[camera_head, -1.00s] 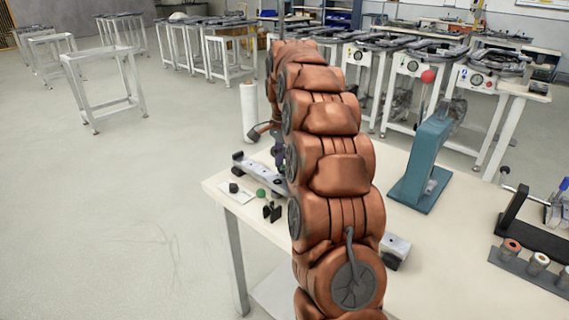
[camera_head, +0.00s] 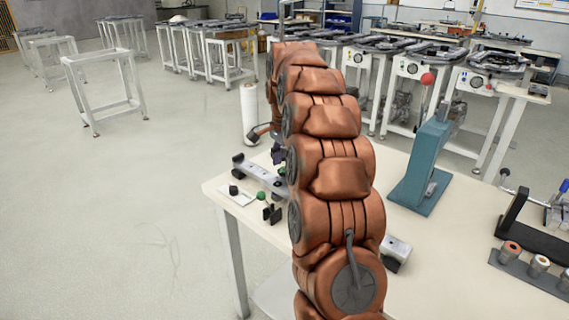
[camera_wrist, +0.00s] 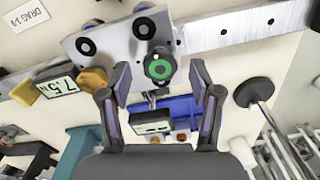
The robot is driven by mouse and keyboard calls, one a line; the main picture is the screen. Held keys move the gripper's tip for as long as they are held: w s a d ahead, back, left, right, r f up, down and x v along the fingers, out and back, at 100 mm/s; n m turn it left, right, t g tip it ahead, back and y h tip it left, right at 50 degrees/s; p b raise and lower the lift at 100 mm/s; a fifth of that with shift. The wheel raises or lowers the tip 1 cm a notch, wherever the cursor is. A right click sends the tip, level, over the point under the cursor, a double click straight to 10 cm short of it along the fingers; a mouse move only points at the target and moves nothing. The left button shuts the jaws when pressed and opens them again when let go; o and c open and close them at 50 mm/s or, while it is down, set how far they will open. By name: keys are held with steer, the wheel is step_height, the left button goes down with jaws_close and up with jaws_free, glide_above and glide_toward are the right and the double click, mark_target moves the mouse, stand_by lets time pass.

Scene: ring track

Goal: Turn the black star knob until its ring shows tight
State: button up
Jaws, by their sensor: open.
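The black star knob (camera_wrist: 159,66) shows in the wrist view, with a green ring around its dark centre. It sits at the lower edge of a silver plate (camera_wrist: 112,48). My gripper (camera_wrist: 160,68) is open, with one finger to the left of the knob and one to the right. Gaps show on both sides, and I cannot tell how deep the fingers reach. A small display (camera_wrist: 56,88) beside the plate seems to read 7.5 N. In the head view my arm hides the gripper and the knob cannot be made out.
A long metal rail (camera_wrist: 245,30) runs beside the plate. A dark round cap on a rod (camera_wrist: 254,92) lies right of the fingers. In the head view a teal press (camera_head: 422,165) stands on the table (camera_head: 385,290).

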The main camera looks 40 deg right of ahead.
mark_target(284, 170)
steer(key=shift+r, duration=3.75)
